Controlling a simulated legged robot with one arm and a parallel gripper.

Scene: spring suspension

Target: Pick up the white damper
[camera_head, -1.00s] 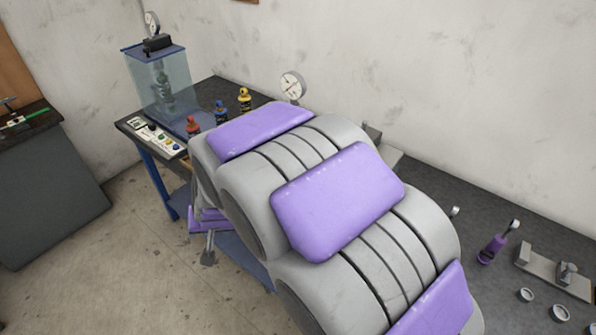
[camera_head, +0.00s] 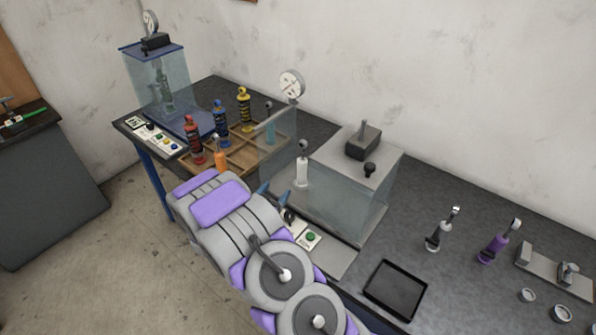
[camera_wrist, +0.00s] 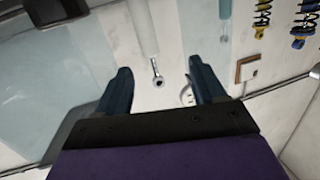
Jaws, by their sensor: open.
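The white damper (camera_head: 302,172) stands upright in the head view, beside the left face of a clear-walled test box. Its dark rod end points up. In the wrist view the white damper (camera_wrist: 143,28) hangs down from the top of the picture, with its metal eye end near the gap between my fingers. My gripper (camera_head: 275,195) is open and empty, to the lower left of the damper in the head view. In the wrist view my gripper (camera_wrist: 163,82) shows two dark blue fingers spread apart. I cannot tell the exact distance to the damper.
The clear test box (camera_head: 335,195) stands right of the damper. A wooden tray (camera_head: 240,158) with several coloured dampers is to the left. A round gauge (camera_head: 291,84) stands behind. A grey damper (camera_head: 435,238), a purple damper (camera_head: 494,247) and a black tray (camera_head: 395,289) are on the right.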

